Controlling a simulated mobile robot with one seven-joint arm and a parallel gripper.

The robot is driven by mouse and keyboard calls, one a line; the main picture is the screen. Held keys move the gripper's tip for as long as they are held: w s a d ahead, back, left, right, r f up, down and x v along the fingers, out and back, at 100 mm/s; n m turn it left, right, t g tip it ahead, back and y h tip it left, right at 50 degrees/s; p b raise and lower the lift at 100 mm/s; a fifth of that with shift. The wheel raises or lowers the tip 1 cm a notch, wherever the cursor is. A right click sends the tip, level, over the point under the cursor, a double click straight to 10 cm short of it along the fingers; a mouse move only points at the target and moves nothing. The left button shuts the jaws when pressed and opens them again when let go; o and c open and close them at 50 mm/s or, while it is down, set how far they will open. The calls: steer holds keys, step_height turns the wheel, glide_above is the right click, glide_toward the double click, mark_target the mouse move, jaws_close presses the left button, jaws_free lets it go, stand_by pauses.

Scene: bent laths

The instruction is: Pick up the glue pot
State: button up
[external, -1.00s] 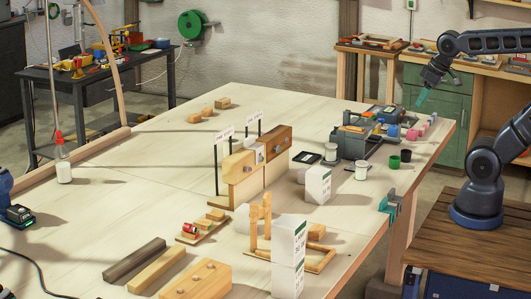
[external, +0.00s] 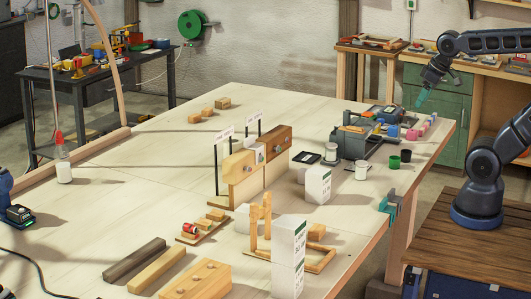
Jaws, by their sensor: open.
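My gripper (external: 421,98) hangs in the air at the upper right, beyond the right edge of the table, with teal fingertips pointing down; it is open and holds nothing. No label marks the glue pot, so I cannot tell for sure which container it is. A small white pot (external: 362,171) stands upright near the table's right side, and a similar pale pot (external: 331,153) stands just left of it. A white bottle with a red pointed cap (external: 64,170) stands at the far left. My gripper is apart from all of them.
A green cup (external: 394,162) and a black cup (external: 406,155) stand near the white pot. A grey toolbox (external: 355,140) is behind it. White boxes (external: 318,184) and wooden blocks (external: 243,178) stand nearer the middle. The table's back left is mostly clear.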

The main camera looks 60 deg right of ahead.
steer(key=w+d+f+n+g, duration=0.1)
steer(key=w+f+n, duration=0.2)
steer(key=w+n, duration=0.25)
steer(key=w+f+n+g, duration=0.1)
steer(key=w+f+n, duration=0.3)
steer(key=w, duration=0.3)
steer(key=n+g, duration=0.3)
steer(key=n, duration=0.7)
glide_above(362, 162)
steer(key=f, duration=1.2)
steer(key=shift+w, duration=0.2)
steer(key=shift+w+d+f, duration=0.1)
steer(key=shift+f, duration=0.4)
step_height(362, 162, down, 5)
steer(key=shift+r, duration=0.1)
steer(key=shift+s+a+f, duration=0.15)
steer(key=shift+f, duration=1.2)
steer(key=shift+s+a+f, duration=0.1)
steer(key=shift+s+f, duration=0.05)
steer(key=shift+f, duration=1.2)
steer(key=c, duration=1.1)
steer(key=shift+o, duration=0.2)
